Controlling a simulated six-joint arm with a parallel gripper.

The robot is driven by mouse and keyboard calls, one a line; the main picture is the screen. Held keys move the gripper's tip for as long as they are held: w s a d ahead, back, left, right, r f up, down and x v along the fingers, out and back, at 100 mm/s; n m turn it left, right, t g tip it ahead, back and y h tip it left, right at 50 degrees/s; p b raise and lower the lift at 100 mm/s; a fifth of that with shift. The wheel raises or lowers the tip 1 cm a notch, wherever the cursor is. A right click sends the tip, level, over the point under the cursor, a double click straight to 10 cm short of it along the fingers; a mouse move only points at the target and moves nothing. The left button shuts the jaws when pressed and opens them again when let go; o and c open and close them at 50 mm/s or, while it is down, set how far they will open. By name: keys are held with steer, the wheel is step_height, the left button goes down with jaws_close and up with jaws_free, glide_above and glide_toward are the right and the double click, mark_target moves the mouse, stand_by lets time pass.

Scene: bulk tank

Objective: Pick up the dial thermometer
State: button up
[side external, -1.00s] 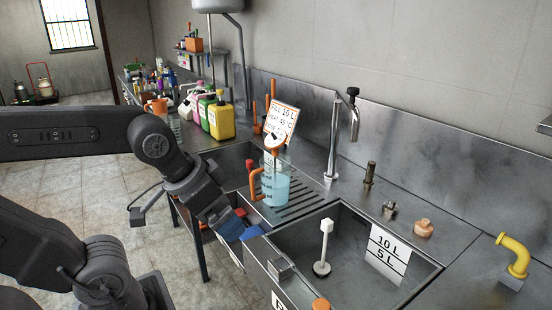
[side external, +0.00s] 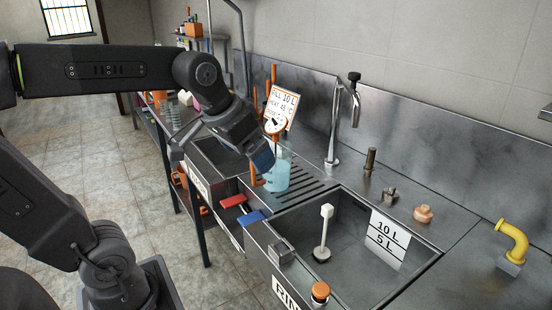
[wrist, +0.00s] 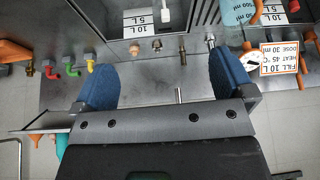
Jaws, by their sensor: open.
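The dial thermometer (side external: 275,123) has a round white face with a dark pointer and an orange rim. It stands up above a clear jug (side external: 278,177) of blue liquid on the ribbed drainboard; whether its stem is in the liquid is hard to tell. In the wrist view the dial (wrist: 250,61) shows just right of my right finger, with the jug (wrist: 238,12) at the top edge. My gripper (side external: 262,157) is in front of the jug, lower than the dial and to its left. In the wrist view my gripper (wrist: 165,78) is open and empty.
An instruction sign (side external: 285,104) stands right behind the dial. A tall tap (side external: 335,125) rises to the right. The right sink (side external: 345,265) holds a white-handled brush (side external: 324,232). Red (side external: 232,201) and blue (side external: 250,217) handles lie on the front edge. A yellow pipe (side external: 513,245) stands far right.

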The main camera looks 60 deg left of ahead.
steer(key=w+a+r+n, duration=0.2)
steer(key=w+a+r, duration=0.1)
steer(key=w+a, duration=0.75)
steer(key=n+g+y, duration=0.1)
glide_toward(274, 125)
steer(key=x, duration=0.6)
steer(key=shift+w+d+f, duration=0.1)
steer(key=shift+w+d, duration=0.05)
steer(key=shift+x, duration=3.15)
steer(key=shift+d, duration=0.1)
steer(key=c, duration=1.4)
